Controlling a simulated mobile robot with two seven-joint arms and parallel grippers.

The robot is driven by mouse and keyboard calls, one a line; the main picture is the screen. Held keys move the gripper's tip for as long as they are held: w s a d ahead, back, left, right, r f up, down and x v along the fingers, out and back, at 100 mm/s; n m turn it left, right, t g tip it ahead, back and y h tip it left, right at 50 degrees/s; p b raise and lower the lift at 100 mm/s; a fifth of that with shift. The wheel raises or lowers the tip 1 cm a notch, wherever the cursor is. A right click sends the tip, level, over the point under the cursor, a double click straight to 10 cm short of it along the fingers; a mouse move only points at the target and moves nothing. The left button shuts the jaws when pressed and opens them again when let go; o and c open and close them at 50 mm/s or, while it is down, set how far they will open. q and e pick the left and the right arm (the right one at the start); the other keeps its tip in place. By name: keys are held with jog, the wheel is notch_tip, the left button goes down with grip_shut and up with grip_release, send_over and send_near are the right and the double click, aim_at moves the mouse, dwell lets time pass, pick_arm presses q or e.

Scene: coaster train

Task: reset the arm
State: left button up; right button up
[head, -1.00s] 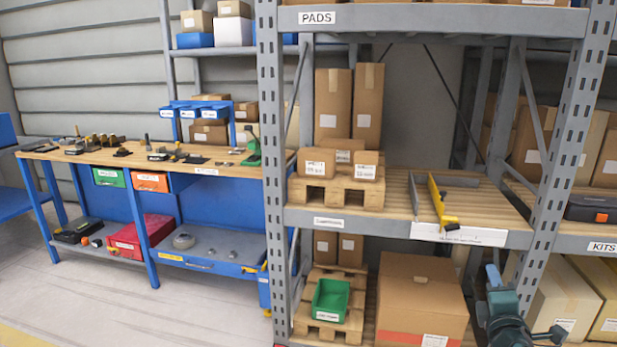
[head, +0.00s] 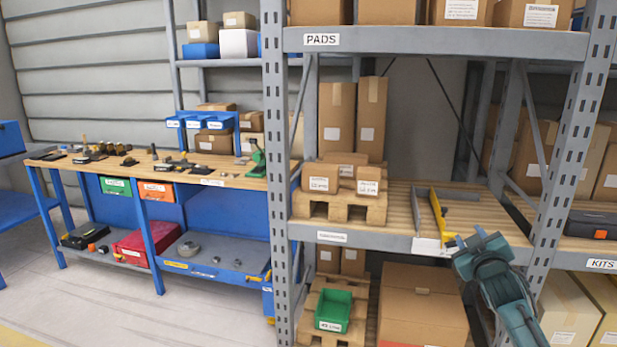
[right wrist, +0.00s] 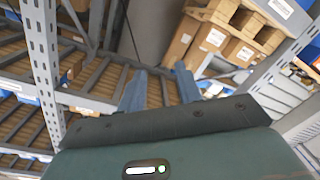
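My right gripper (head: 467,238) is teal and is raised in front of the middle shelf's front edge, at the right of the head view. In the right wrist view its two blue fingers (right wrist: 160,88) are apart, with only shelf slats and a gap showing between them. It appears open and empty. My left gripper is not in view.
A grey upright (head: 566,170) stands to the right. A workbench (head: 235,181) is at left, with clear floor before it.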

jog(key=s+a+f+m+g+y, duration=0.1)
jog(key=s+a+f+g+y, duration=0.1)
jog(key=s+a+f, duration=0.6)
jog(key=s+a+f+g+y, duration=0.15)
jog(key=s+a+f, duration=0.35)
jog(key=f, duration=0.6)
jog(key=s+a+f+g+y, duration=0.1)
jog(key=s+a+f, duration=0.1)
jog(key=s, duration=0.6)
jog(key=s+a+f+g+y, duration=0.1)
jog(key=s+a+f, duration=0.2)
jog(key=s, duration=0.6)
jog(key=s+a+f+m+g+y, duration=0.1)
jog(key=s+a, duration=0.3)
jog(key=s, duration=0.5)
jog(key=shift+s+a+f, duration=0.25)
jog(key=shift+a+f, duration=0.1)
jog(key=shift+f, duration=0.55)
